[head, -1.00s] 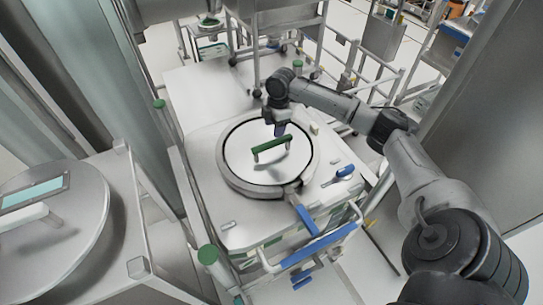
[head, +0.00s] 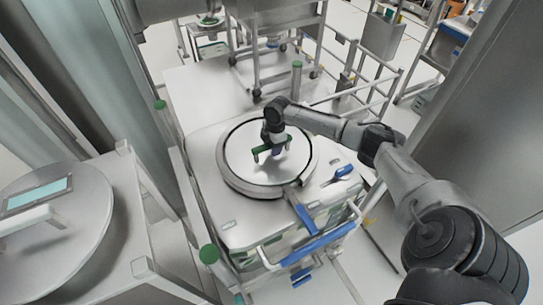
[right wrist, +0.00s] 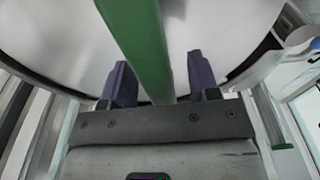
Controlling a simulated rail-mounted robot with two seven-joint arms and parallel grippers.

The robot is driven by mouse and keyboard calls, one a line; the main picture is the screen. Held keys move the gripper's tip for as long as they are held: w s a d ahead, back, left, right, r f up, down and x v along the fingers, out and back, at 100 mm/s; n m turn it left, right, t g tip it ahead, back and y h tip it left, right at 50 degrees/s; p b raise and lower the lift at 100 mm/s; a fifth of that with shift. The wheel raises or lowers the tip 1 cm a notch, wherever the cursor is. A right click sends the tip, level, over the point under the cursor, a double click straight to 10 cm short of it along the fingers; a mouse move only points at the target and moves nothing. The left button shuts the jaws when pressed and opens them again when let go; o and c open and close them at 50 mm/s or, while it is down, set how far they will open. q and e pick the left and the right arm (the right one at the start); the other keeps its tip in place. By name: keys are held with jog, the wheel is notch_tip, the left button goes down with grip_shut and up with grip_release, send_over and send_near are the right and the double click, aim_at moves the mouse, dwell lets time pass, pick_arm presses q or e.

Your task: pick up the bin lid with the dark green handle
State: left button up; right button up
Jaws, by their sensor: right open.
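The bin lid (head: 250,168) is a round, pale metal disc lying in the dark-rimmed ring on top of the bin cart. Its dark green bar handle (head: 264,154) stands up at the middle of the lid. My right gripper (head: 277,150) is over the lid at the handle, pointing down. In the right wrist view the green handle (right wrist: 140,40) runs between the two dark fingers of my open right gripper (right wrist: 160,82), with gaps on both sides. The lid (right wrist: 75,50) fills the background there. My left gripper is not in view; only a grey arm link shows at the top left.
A blue latch lever (head: 304,216) and a blue bar (head: 318,246) sit on the cart's front side. Another round lid (head: 75,235) with a pale handle is at the left. A metal rack cart (head: 275,50) stands behind. Grey panels flank both sides.

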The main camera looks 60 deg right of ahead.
jog(key=shift+f, duration=0.25)
dwell(0.8)
grip_shut()
dwell(0.4)
dwell(0.8)
jog(key=shift+r, duration=0.15)
